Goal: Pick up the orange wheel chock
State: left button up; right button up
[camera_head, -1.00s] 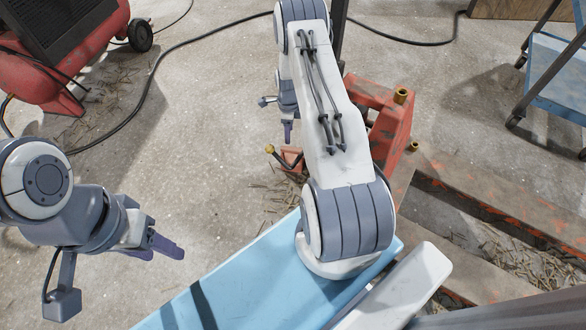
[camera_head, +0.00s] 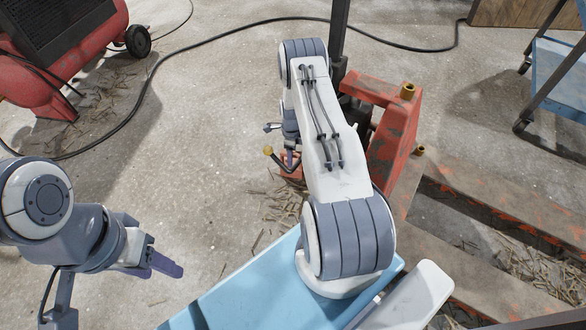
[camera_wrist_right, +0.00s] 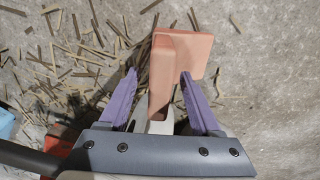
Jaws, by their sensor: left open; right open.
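The orange wheel chock (camera_wrist_right: 187,52) lies on the concrete floor in the right wrist view, an upright-looking block joined to a flatter plate. My right gripper (camera_wrist_right: 158,74) is open, and the near part of the chock shows between its two purple fingers. I cannot tell whether the fingers touch it. In the head view the chock (camera_head: 291,170) is mostly hidden behind my right gripper (camera_head: 290,158) and arm. My left gripper (camera_head: 166,264) is open and empty at the lower left, well away from the chock.
A worn red pallet jack (camera_head: 392,140) stands just right of my right arm. Wood splinters (camera_head: 280,205) litter the floor. A red compressor (camera_head: 60,50) stands at upper left, with a black hose (camera_head: 200,40) across the floor. A blue trolley (camera_head: 556,70) is at right.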

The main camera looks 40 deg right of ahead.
jog(key=shift+f, duration=0.1)
grip_shut()
jog(key=shift+w, duration=0.1)
dwell(1.2)
